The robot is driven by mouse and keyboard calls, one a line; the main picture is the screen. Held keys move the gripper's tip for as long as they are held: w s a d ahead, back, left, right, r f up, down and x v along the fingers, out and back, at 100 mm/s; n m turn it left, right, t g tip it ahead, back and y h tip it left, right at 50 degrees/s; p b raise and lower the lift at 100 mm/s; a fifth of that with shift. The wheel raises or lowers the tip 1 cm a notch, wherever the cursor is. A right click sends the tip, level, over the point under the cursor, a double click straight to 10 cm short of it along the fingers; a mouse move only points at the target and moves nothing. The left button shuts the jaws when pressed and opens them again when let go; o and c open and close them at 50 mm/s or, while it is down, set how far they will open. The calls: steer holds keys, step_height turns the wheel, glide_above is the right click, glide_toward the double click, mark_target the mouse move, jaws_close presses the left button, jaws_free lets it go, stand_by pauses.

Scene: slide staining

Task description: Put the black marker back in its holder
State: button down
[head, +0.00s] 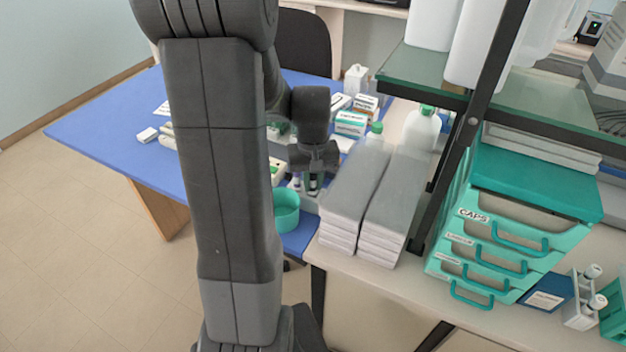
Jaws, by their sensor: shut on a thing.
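My gripper (312,172) points down over the blue table (100,130), just right of my upright arm link. It is shut on a small dark upright thing, which I take to be the black marker (313,183); it is small and partly covered by the fingers.
Stacked grey-topped boxes (356,190) stand close to the right of the gripper. Behind are small cartons (350,124) and a white bottle with a green cap (421,130). A black shelf post (465,130) and teal drawers (500,250) are farther right. My arm hides the table's middle.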

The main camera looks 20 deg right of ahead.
steer(key=shift+f, duration=0.25)
stand_by(0.4)
steer(key=c, duration=1.3)
jaws_free()
step_height(320, 180, up, 14)
steer(key=shift+b, duration=0.3)
steer(key=shift+f, duration=0.25)
